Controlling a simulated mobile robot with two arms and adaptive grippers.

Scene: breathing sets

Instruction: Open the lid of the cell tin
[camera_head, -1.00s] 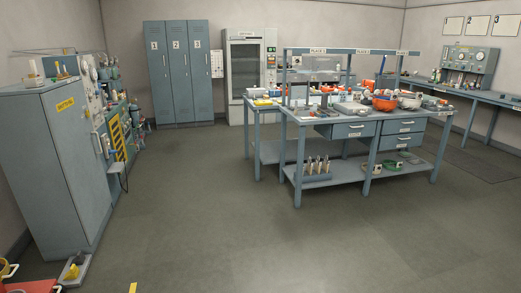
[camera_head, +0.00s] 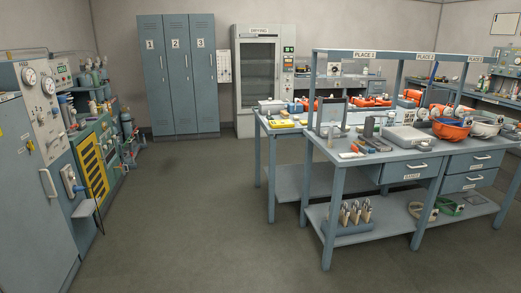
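I cannot pick out the cell tin for certain in the head view. A light grey flat box (camera_head: 411,139) lies on the near workbench (camera_head: 345,163); I cannot tell whether it is the tin. A smaller grey box (camera_head: 271,105) sits on the bench behind, beside yellow items (camera_head: 281,124). Neither of my grippers shows in the head view.
Open floor (camera_head: 195,220) lies ahead, between the grey cabinet and gauge panel (camera_head: 35,110) on the left and the workbench on the right. Numbered lockers (camera_head: 178,75) and a glass-fronted cabinet (camera_head: 259,80) stand at the back wall.

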